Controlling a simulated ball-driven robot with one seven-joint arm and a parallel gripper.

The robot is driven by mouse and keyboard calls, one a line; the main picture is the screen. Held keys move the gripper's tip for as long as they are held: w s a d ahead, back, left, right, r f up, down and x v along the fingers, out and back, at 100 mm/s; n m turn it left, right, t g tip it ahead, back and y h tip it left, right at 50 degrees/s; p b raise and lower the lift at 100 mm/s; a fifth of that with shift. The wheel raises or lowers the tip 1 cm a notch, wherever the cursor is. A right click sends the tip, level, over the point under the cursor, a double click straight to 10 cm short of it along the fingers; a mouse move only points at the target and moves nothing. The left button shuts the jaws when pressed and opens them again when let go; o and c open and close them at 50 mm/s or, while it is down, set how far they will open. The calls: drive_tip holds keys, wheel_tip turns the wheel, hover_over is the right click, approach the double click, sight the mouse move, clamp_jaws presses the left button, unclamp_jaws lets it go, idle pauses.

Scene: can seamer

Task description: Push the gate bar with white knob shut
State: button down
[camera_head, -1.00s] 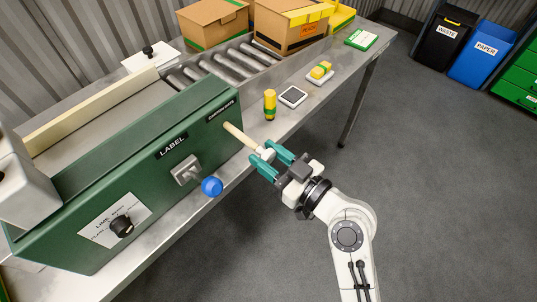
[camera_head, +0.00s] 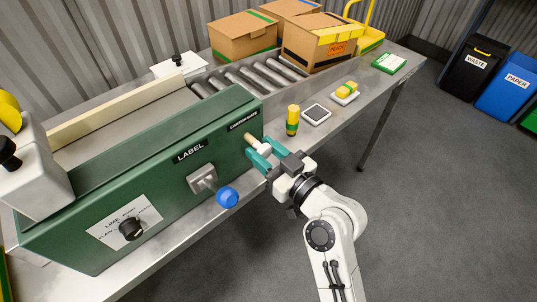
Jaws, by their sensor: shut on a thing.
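The gate bar (camera_head: 249,138) is a short cream rod that sticks out of the right end of the green machine housing (camera_head: 110,205), just under a small dark label. Its white knob (camera_head: 263,150) is at the outer end, partly hidden by my fingers. My gripper (camera_head: 261,153), with teal fingers, is shut on the white knob. The fingertips are close to the machine's end face. Only a short length of bar shows between the knob and the housing.
A lever with a blue ball (camera_head: 227,197) sticks out from the front panel, left of my gripper. A yellow-green bottle (camera_head: 292,120), a dark square pad (camera_head: 316,114) and cartons (camera_head: 318,45) stand on the bench behind.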

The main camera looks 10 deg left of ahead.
drive_tip(key=c, duration=0.7)
unclamp_jaws()
drive_tip(key=shift+s+d+f, duration=0.15)
drive_tip(key=shift+s+d, duration=0.1)
drive_tip(key=shift+d, duration=0.15)
drive_tip(key=shift+b+v, duration=1.45)
drive_tip(key=shift+v, duration=3.5)
drive_tip(key=shift+o, duration=0.2)
